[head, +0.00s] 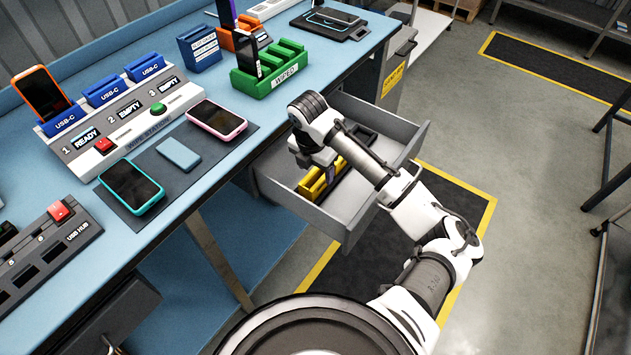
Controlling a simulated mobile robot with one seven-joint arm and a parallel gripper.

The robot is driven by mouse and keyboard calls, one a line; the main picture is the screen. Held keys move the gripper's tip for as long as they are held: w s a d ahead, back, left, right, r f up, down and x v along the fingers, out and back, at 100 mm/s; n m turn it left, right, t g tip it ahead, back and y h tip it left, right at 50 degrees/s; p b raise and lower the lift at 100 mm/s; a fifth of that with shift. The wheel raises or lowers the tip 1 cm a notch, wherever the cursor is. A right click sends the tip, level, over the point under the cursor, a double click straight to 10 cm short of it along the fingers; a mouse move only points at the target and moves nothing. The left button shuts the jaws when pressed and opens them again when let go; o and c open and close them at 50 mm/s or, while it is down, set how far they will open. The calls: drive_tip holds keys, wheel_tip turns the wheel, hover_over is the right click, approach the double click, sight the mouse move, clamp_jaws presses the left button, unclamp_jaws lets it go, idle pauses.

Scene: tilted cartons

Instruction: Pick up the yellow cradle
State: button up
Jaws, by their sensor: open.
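The yellow cradle (311,186) lies in the open grey drawer (345,222), towards its left side, with slots along its top. My arm reaches over the drawer's right front corner. My gripper (322,166) points down, open, right at the cradle's far part and covers some of it. I cannot tell whether the fingers touch the cradle or stand around it.
A dark item (362,134) lies at the drawer's far right.

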sight(315, 177)
drive_tip(key=f, duration=0.2)
drive_tip(key=f+p, duration=0.1)
drive_tip(key=f, duration=0.1)
drive_tip(key=shift+w+f, duration=0.1)
drive_tip(key=shift+w, duration=0.15)
drive_tip(key=c, duration=1.1)
